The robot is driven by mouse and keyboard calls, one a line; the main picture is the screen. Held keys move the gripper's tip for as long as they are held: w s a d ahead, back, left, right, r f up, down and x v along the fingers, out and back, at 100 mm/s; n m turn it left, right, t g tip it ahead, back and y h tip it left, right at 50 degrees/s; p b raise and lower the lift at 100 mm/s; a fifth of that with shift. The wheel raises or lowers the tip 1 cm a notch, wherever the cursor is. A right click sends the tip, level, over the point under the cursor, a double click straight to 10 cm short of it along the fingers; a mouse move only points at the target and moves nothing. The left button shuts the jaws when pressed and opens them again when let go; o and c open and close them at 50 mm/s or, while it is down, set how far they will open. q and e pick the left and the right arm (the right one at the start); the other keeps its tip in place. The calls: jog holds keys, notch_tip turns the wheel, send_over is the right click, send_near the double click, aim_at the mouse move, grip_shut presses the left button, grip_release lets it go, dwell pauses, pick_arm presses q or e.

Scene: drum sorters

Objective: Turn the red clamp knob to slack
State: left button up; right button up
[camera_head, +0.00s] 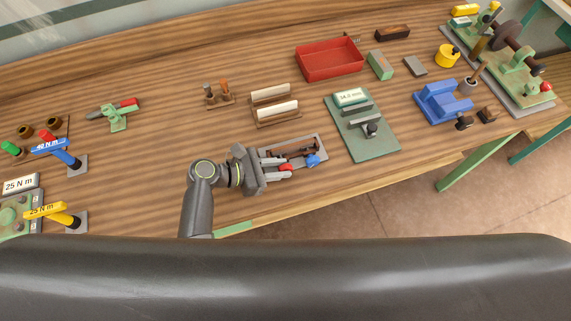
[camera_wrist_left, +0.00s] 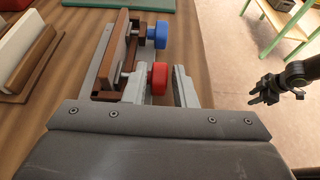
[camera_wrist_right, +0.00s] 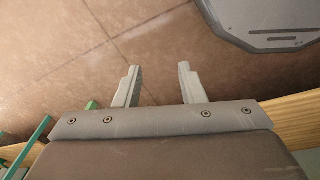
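The red clamp knob (camera_head: 286,168) is a round knob on the near side of a grey-based fixture (camera_head: 322,139) with brown jaws. It also shows in the left wrist view (camera_wrist_left: 158,78). A blue knob (camera_head: 313,160) sits beside it, and also shows in the left wrist view (camera_wrist_left: 160,34). My left gripper (camera_head: 283,166) is at the red knob. In the left wrist view its fingers (camera_wrist_left: 161,86) are apart, with the red knob between them. The left finger appears close to the knob; a gap shows at the right finger. My right gripper (camera_wrist_right: 156,84) is open and empty above the floor.
A brown rack with white bars (camera_head: 274,105) stands behind the fixture. A green board with a display (camera_head: 360,125) lies to its right, a blue vise (camera_head: 442,102) farther right. The bench's front edge is close to the left gripper.

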pick_arm(q)
jog(key=shift+x, duration=1.05)
pick_arm(e)
jog(key=shift+s+a, duration=0.1)
jog(key=shift+s, duration=0.5)
pick_arm(q)
grip_shut()
jog(key=shift+a+f+h+b, duration=0.1)
jog(key=shift+f+h+b, duration=0.15)
jog(key=shift+h+b, duration=0.55)
jog(key=shift+r+t+h+b, duration=0.15)
jog(key=shift+t+h+b, duration=0.25)
jog(key=shift+b, duration=0.2)
pick_arm(e)
notch_tip(320, 180, down, 3)
jog(key=shift+w+r, duration=0.1)
jog(key=shift+w, duration=0.05)
pick_arm(q)
jog(key=shift+r, duration=0.1)
